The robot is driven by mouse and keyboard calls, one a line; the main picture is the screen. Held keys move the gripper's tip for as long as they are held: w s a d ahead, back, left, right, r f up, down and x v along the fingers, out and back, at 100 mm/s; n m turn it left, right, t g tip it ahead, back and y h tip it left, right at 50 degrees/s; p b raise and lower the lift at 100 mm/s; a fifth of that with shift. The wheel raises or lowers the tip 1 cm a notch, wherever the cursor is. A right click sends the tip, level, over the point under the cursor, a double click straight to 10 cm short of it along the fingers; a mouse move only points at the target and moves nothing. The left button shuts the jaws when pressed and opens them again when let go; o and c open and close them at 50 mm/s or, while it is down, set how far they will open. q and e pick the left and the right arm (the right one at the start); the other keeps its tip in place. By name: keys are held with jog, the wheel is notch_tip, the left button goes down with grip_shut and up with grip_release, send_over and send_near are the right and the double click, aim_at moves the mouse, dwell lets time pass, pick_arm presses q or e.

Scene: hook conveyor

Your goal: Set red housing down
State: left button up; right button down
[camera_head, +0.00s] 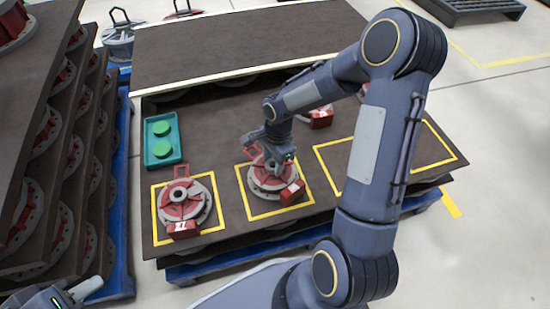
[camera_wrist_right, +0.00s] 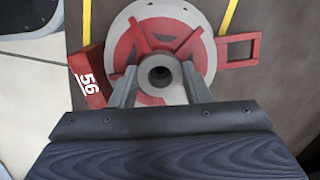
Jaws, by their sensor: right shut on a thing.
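A red and grey round housing (camera_head: 264,187) sits within the middle yellow square on the dark board, either on it or just above; I cannot tell which. My right gripper (camera_head: 273,163) is over it, partly hiding its top. In the right wrist view the gripper (camera_wrist_right: 159,82) is shut on the grey centre hub of the housing (camera_wrist_right: 125,50), one finger on each side. A red block marked 56 and a red loop stick out from its sides. My left gripper (camera_head: 82,291) is at the bottom left, away from the housings; its jaws are unclear.
A similar housing (camera_head: 184,204) lies in the left yellow square. The right yellow rectangle (camera_head: 335,165) looks empty where visible, partly behind my arm. Another red part (camera_head: 320,118) lies behind. A teal tray (camera_head: 161,158) holds green discs (camera_head: 160,146). Stacked racks of housings (camera_head: 45,160) stand left.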

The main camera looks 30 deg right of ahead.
jog(key=shift+w+r, duration=0.1)
jog(key=c, duration=0.8)
grip_release()
jog(key=shift+f, duration=0.2)
jog(key=shift+r, duration=0.3)
notch_tip(320, 180, up, 11)
jog(key=d+p, duration=0.1)
jog(key=p, duration=0.4)
jog(key=s+a+r+n+t, duration=0.2)
jog(key=s+r+n+t, duration=0.1)
jog(key=s+r+n, duration=0.55)
jog(key=s+a+r+n+t+y, duration=0.2)
jog(key=s+a+r+n, duration=0.2)
jog(key=s+n, duration=0.3)
jog(key=s, duration=0.3)
jog(key=shift+a+t, duration=0.15)
jog(key=shift+t, duration=0.25)
